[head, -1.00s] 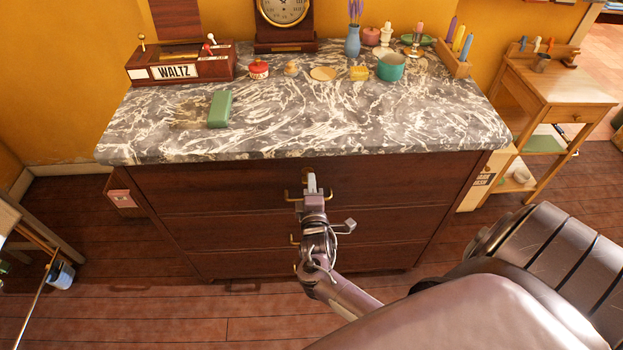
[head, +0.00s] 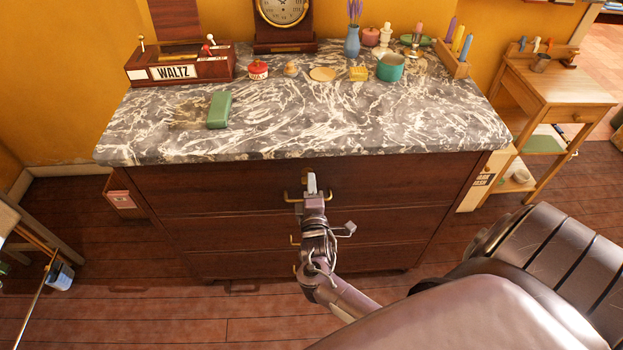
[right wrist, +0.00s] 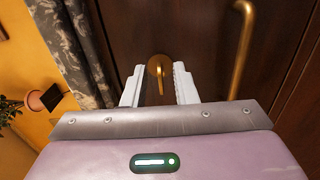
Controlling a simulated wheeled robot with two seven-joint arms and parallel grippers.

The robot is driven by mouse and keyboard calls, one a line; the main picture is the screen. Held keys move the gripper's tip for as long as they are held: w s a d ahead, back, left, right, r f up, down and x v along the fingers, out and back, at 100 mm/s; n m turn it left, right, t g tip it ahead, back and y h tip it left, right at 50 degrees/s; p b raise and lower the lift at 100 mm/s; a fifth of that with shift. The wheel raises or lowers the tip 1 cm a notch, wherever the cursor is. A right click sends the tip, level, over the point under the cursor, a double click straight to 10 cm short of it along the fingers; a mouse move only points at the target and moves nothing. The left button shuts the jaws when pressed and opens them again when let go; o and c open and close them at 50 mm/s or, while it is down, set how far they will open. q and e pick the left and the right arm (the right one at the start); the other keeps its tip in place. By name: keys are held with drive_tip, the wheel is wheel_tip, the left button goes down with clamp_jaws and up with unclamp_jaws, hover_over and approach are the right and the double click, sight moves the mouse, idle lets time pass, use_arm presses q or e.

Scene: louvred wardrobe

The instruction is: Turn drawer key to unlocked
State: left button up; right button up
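The drawer key (right wrist: 161,82) is a thin brass piece standing out of a round brass lock plate (right wrist: 158,66) on the dark wooden drawer front. In the right wrist view my right gripper (right wrist: 158,86) has its two white fingers apart, one on each side of the key, with gaps showing between. In the head view my right gripper (head: 312,183) is at the top drawer (head: 400,180), just below a bit of brass at the lock; the key itself is mostly hidden there. My left gripper is out of view.
A brass drawer handle (right wrist: 241,48) stands out close beside the gripper. The marble top (head: 290,115) overhangs the drawers and carries a green box (head: 219,109), a teal pot (head: 390,68) and small items. A wooden side table (head: 555,85) stands at right.

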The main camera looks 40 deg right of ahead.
drive_tip(key=v, duration=0.7)
drive_tip(key=shift+b, duration=0.35)
drive_tip(key=shift+s, duration=0.1)
